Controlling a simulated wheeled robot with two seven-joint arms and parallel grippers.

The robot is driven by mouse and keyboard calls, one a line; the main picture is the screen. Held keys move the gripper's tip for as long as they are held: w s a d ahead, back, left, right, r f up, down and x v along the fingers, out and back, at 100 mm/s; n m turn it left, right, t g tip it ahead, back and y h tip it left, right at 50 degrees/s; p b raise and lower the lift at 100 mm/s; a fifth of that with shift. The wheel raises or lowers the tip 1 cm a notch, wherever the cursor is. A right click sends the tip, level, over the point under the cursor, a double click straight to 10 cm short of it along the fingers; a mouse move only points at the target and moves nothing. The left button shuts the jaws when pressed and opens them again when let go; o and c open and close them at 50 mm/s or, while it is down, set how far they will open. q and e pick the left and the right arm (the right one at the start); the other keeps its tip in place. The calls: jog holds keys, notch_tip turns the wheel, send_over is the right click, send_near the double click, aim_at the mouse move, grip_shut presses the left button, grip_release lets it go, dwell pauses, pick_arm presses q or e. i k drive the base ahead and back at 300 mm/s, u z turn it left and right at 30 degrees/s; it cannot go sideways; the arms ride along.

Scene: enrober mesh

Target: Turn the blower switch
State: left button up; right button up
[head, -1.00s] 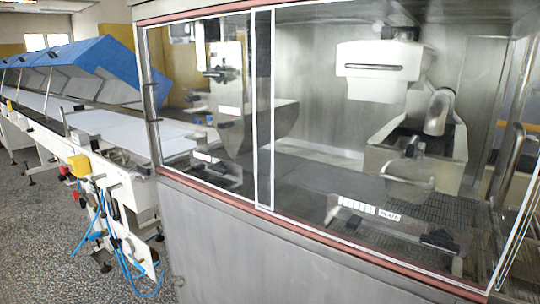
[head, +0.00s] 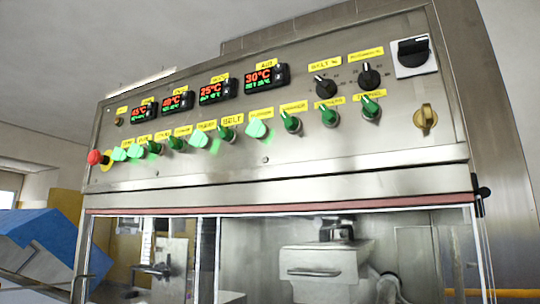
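The stainless control panel (head: 230,165) fills the upper part of the head view, above the glass enclosure. A row of green switches runs across it, each under a yellow label. Several knobs look bright and lit, such as one right of centre (head: 257,129) and one left of centre (head: 199,139). Others look darker green, such as the knobs (head: 291,121) and (head: 328,115) toward the right. Neither gripper is in view.
Several red-green temperature displays (head: 265,76) sit above the switches. Two black dials (head: 369,77), a large black rotary switch (head: 413,50) and a brass-coloured knob (head: 425,117) are at the right. A red button (head: 95,157) is at the far left. Blue covers (head: 40,240) stand lower left.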

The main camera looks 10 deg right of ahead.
aim_at(255, 127)
jog(key=z, duration=1.9)
jog(key=k, duration=1.05)
jog(key=u, duration=1.75)
jog(key=i, duration=0.5)
